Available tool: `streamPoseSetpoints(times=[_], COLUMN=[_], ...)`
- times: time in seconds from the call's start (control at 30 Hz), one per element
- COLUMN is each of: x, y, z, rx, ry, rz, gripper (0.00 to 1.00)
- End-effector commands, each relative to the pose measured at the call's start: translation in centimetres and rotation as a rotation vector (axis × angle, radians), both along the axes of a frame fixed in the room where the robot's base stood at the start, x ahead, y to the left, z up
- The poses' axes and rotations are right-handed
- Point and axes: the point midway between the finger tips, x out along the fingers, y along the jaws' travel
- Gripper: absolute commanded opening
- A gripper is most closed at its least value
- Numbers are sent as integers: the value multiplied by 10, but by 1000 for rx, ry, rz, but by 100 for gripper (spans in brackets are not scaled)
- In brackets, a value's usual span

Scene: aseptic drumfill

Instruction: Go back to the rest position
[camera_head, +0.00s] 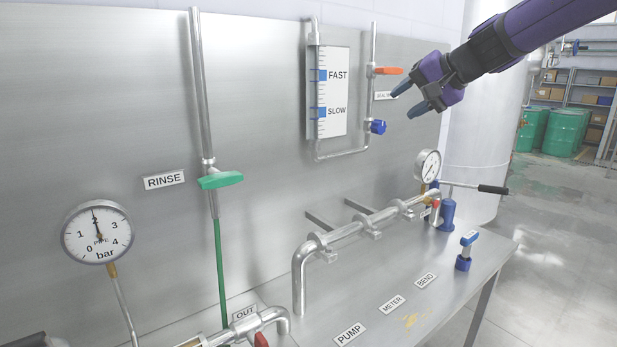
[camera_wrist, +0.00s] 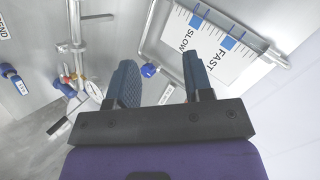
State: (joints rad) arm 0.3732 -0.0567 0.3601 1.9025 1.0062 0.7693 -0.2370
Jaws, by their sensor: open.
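My gripper (camera_head: 406,104) is at the upper right in the head view, in front of the steel panel. Its two blue-grey fingers are spread apart and nothing is between them. In the wrist view the open fingers (camera_wrist: 160,82) point toward the panel. The red-orange valve handle (camera_head: 387,70) and the blue knob (camera_head: 378,127) are on the thin pipe just left of the fingers, apart from them in the picture. The FAST/SLOW gauge (camera_head: 335,95) is further left. It shows in the wrist view too (camera_wrist: 212,48). A small label behind the fingers is partly hidden.
A green RINSE handle (camera_head: 221,180) and a pressure gauge (camera_head: 97,232) are at the left. A pipe run (camera_head: 350,230) stands over the steel bench (camera_head: 385,290), with a black-gripped lever (camera_head: 492,189) jutting right. Green drums (camera_head: 566,132) stand beyond open floor.

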Motion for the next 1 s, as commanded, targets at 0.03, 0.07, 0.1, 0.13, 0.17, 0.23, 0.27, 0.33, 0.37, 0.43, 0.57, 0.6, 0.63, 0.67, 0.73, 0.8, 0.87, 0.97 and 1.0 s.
streamPoseSetpoints(times=[0.03, 0.07, 0.1, 0.13, 0.17, 0.23, 0.27, 0.33, 0.37, 0.43, 0.57, 0.6, 0.63, 0.67, 0.73, 0.8, 0.87, 0.97, 1.0], x=[-24, -37, -55, -68, -81, -111, -124, -154, -167, -196, -247, -262, -272, -281, -300, -314, -323, -330, -332], y=[3, 2, 1, 0, -2, -7, -10, -18, -22, -32, -54, -61, -66, -71, -81, -89, -95, -100, -101], z=[-4, -8, -13, -17, -20, -29, -34, -43, -47, -58, -79, -86, -91, -96, -107, -115, -121, -126, -127], rx=[-60, -96, -143, -178, -212, -289, -322, -394, -425, -493, -612, -645, -669, -690, -734, -769, -790, -810, -814], ry=[6, 13, 22, 30, 37, 50, 58, 72, 77, 89, 112, 117, 122, 126, 133, 137, 141, 145, 146], rz=[17, 24, 35, 42, 48, 62, 67, 78, 82, 90, 103, 106, 109, 111, 116, 119, 122, 123, 123], gripper=[47, 47, 47, 47, 47, 47, 47, 47, 47, 47, 47, 47, 47, 47, 47, 47, 47, 47, 47])
